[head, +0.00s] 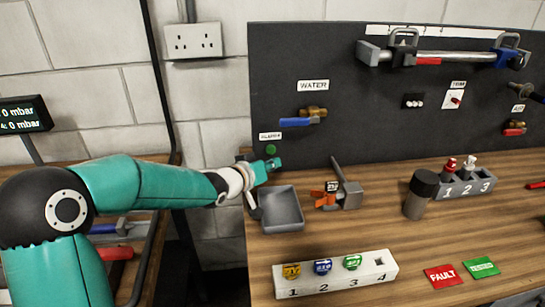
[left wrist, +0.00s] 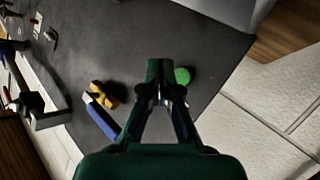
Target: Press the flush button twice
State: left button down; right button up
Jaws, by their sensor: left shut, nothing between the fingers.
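The flush button is a small round green button (head: 270,149) on the dark upright panel, just below a small white label too small to read surely. In the left wrist view the green button (left wrist: 182,75) shows beside my fingertips, on their right. My left gripper (head: 273,164) is shut and empty, close to the panel's lower left and just below the button in the head view. In the left wrist view my left gripper (left wrist: 160,82) points at the panel. I cannot tell whether it touches the panel. My right gripper is not in view.
A blue-handled valve (head: 297,122) under a WATER label is on the panel. A grey tray (head: 283,227), an orange-handled part (head: 326,197) and a dark-capped cylinder (head: 420,192) stand on the wooden bench. A white numbered block (head: 337,285) is at the front.

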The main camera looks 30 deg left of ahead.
pick_arm(q)
jog(key=shift+s+d+f+b, duration=0.15)
jog(key=shift+s+d+b, duration=0.45)
jog(key=shift+s, duration=0.1)
jog(key=shift+s+d, duration=0.15)
jog(key=shift+s, duration=0.15)
